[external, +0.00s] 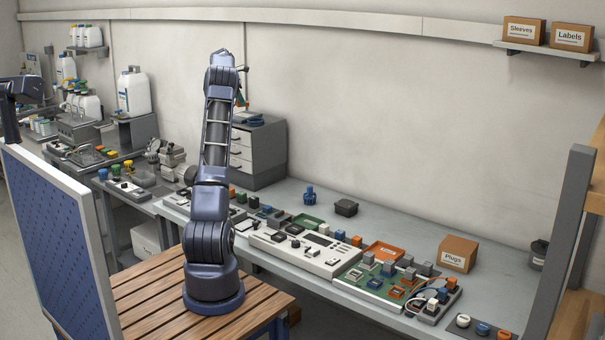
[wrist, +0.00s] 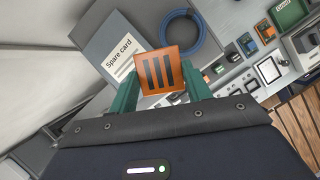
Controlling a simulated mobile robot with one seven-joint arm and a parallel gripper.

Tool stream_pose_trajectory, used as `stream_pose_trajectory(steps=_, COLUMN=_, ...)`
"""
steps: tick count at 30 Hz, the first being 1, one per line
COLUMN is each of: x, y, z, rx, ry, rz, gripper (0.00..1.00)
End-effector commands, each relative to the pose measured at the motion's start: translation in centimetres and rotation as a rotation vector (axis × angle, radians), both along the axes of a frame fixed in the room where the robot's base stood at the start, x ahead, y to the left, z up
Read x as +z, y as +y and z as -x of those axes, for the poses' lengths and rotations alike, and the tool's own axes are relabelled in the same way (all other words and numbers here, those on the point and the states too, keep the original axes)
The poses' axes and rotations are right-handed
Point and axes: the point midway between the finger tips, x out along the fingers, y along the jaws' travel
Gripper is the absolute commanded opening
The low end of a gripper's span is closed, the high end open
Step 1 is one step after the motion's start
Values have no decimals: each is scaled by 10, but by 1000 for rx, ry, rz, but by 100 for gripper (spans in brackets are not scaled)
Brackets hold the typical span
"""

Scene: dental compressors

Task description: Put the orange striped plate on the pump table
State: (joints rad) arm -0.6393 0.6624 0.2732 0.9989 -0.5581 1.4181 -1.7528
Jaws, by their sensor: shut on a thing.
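The orange striped plate (wrist: 160,71), a small square with dark bars, is between the green fingers of my gripper (wrist: 160,82) in the wrist view. My gripper is shut on it. Behind them in that view is the grey top of the drawer cabinet, with a "Spare card" (wrist: 114,48) and a blue cable coil (wrist: 180,34). In the external view my gripper (external: 241,101) is up by the cabinet (external: 258,152), partly hidden by my arm; the plate is not clear there. I cannot tell which surface is the pump table.
The long grey bench (external: 455,285) holds a white control panel (external: 303,252), a green circuit board (external: 377,286), an orange tray (external: 384,251) and a "Plugs" box (external: 458,253). Its back strip has free room. Left tables are crowded with bottles and devices.

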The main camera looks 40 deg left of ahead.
Motion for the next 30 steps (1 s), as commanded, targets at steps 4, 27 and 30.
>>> stream_pose_trajectory(steps=4, x=0, y=56, z=42, rx=75, ry=0, rz=-1, gripper=23)
stream_pose_trajectory(steps=27, x=-4, y=255, z=272, rx=400, ry=3, rz=-2, gripper=23)
stream_pose_trajectory(steps=30, x=-4, y=266, z=290, rx=422, ry=3, rz=-1, gripper=23)
